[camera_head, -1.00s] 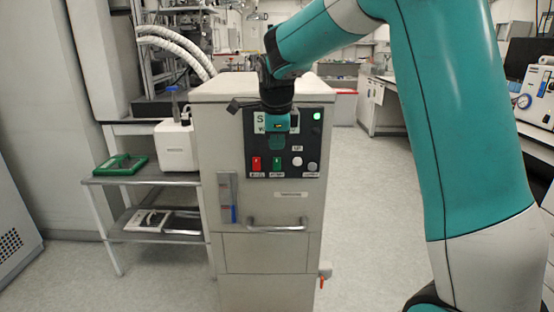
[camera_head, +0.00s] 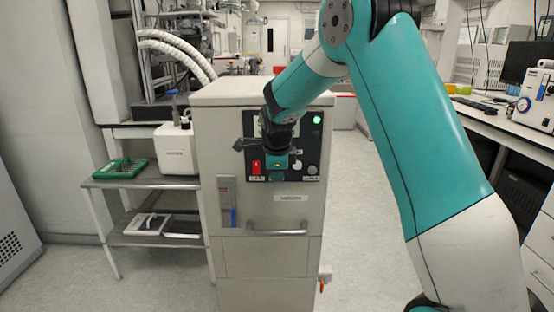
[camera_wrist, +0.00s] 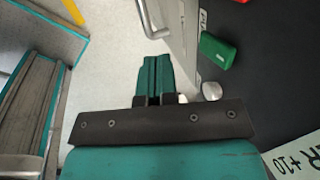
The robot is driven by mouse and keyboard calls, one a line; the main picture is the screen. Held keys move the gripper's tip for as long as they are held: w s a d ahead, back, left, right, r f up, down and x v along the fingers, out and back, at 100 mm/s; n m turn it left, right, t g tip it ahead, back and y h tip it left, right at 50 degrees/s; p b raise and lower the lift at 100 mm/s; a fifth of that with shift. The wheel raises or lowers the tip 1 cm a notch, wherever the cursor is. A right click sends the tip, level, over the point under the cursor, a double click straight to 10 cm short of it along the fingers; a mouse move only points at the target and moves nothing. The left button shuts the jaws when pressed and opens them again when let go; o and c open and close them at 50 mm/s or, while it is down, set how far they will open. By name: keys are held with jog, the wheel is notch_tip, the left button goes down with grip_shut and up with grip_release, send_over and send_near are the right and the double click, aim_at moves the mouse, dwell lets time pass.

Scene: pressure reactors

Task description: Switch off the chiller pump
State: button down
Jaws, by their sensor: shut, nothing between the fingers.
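The chiller is a pale cabinet (camera_head: 265,255) with a dark control panel (camera_head: 312,145) high on its front. A green lamp (camera_head: 317,120) glows at the panel's upper right. A red switch (camera_head: 256,167) is at lower left, with a white knob (camera_head: 298,154) and a grey round part (camera_head: 312,169) to the right. My gripper (camera_head: 277,176) is shut and empty in front of the panel, hiding the green switch in the head view. In the wrist view, the green switch (camera_wrist: 217,50), red switch (camera_wrist: 220,8) and white knob (camera_wrist: 212,91) lie right of the shut fingers (camera_wrist: 153,65). Contact is not visible.
A handle (camera_head: 278,230) sticks out below the panel. A small shelf (camera_head: 150,182) with a green tray (camera_head: 121,168) and a white device (camera_head: 176,150) stands to the left. The floor on the right is clear up to a bench (camera_head: 490,125).

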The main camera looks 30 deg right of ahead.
jog(key=w+d, duration=0.2)
jog(key=w, duration=0.1)
jog(key=shift+f, duration=0.15)
jog(key=shift+w+d+r+t+h, duration=0.1)
jog(key=shift+w+r+t+h, duration=0.05)
jog(key=shift+r+t, duration=0.2)
jog(key=shift+w+d+r+t+h, duration=0.15)
jog(key=shift+r+t, duration=0.1)
jog(key=shift+r, duration=0.2)
dwell(0.4)
jog(key=shift+a+b, duration=0.1)
jog(key=shift+b, duration=0.2)
